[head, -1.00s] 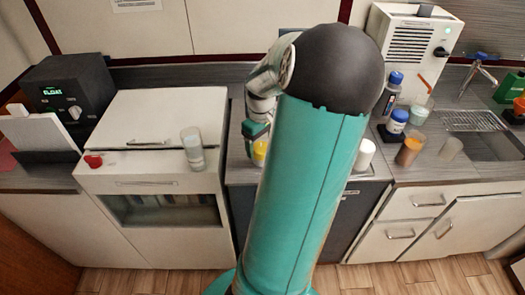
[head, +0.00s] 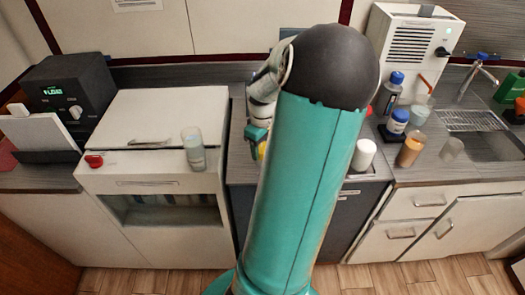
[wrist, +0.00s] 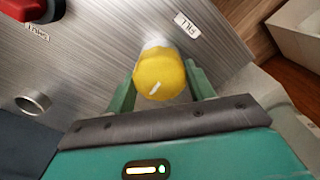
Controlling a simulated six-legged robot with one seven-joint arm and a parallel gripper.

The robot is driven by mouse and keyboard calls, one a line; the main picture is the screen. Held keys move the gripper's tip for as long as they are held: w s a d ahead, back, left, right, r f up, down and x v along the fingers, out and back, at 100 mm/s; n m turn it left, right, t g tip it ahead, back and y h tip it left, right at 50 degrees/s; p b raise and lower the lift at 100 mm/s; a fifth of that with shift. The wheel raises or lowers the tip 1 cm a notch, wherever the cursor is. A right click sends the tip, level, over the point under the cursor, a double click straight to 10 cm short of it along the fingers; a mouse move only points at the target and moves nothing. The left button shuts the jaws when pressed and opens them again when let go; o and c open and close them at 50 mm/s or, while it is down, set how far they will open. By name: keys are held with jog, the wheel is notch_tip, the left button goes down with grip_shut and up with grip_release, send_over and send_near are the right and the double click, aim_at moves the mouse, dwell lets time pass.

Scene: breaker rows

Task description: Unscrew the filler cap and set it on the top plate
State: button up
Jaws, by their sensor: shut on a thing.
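The yellow filler cap (wrist: 160,74), with a white mark on its face, sits between the two green fingers of my gripper (wrist: 158,82) in the wrist view. The gripper is shut on it. A pale round neck (wrist: 157,44) shows just behind the cap, beside a FILL label; I cannot tell whether the cap is still threaded on it. The grey brushed top plate (wrist: 95,55) lies beneath. In the head view my arm hides most of the gripper (head: 258,135), and only a sliver of the yellow cap (head: 262,150) shows.
A red handle (wrist: 28,8) with a SHUT label and a metal ring (wrist: 33,103) stand on the plate. In the head view a white cup (head: 363,155) and several bottles stand right of my arm. A clear beaker (head: 193,148) stands on the white cabinet at left.

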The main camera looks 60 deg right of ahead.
jog(key=n, duration=0.8)
jog(key=shift+n, duration=0.3)
jog(key=n, duration=0.3)
jog(key=shift+n, duration=0.4)
jog(key=n, duration=0.3)
jog(key=shift+n, duration=0.3)
jog(key=o, duration=0.8)
jog(key=shift+o, duration=0.2)
